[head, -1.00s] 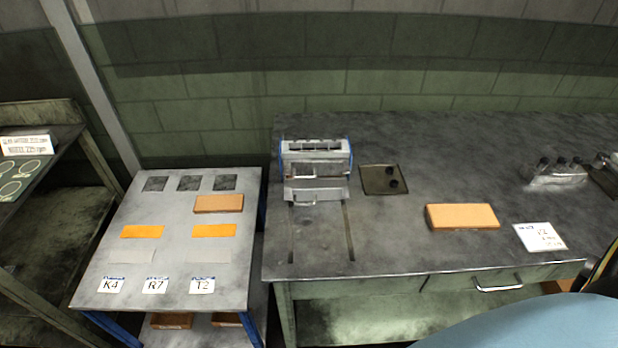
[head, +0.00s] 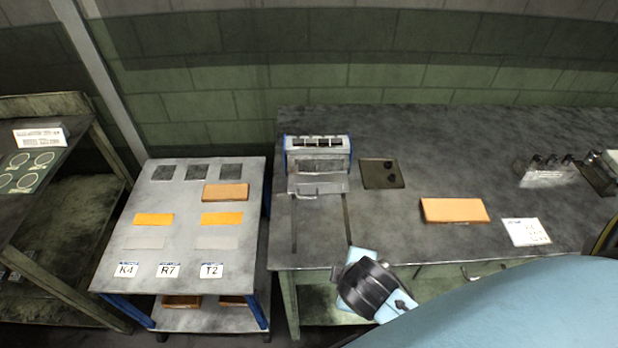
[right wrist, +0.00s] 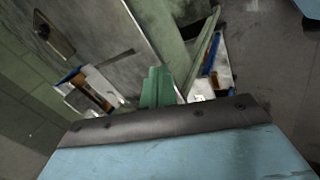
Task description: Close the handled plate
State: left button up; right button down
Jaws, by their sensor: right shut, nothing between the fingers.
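The handled plate (head: 330,187) is a grey metal plate with a small bar handle at its front. In the head view it stands just in front of the grey bolt former (head: 318,154) with blue sides, at the back left of the workbench. Two dark slots run from it toward the bench's front edge. My right arm's black wrist is near that front edge, short of the plate and apart from it. In the right wrist view my right gripper's green fingers (right wrist: 157,72) appear together and empty. My left gripper is not in view.
A dark square tray (head: 382,173) lies right of the former. An orange-brown block (head: 454,210) and a white card (head: 526,232) lie farther right on the workbench (head: 420,130). A lower table (head: 180,220) with labels and small blocks stands left. The bench surface before the plate is clear.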

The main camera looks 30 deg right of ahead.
jog(key=w+r+n+t+h, duration=0.3)
jog(key=w+n, duration=0.3)
jog(key=n, duration=0.3)
jog(key=n+t, duration=0.6)
jog(key=n, duration=0.7)
send_near(319, 161)
jog(key=shift+h, duration=0.4)
jog(key=w+f, duration=0.1)
jog(key=w+a+f, duration=0.1)
jog(key=w, duration=0.1)
jog(key=w+f, duration=0.1)
jog(key=shift+w+a, duration=0.2)
jog(key=shift+a, duration=0.15)
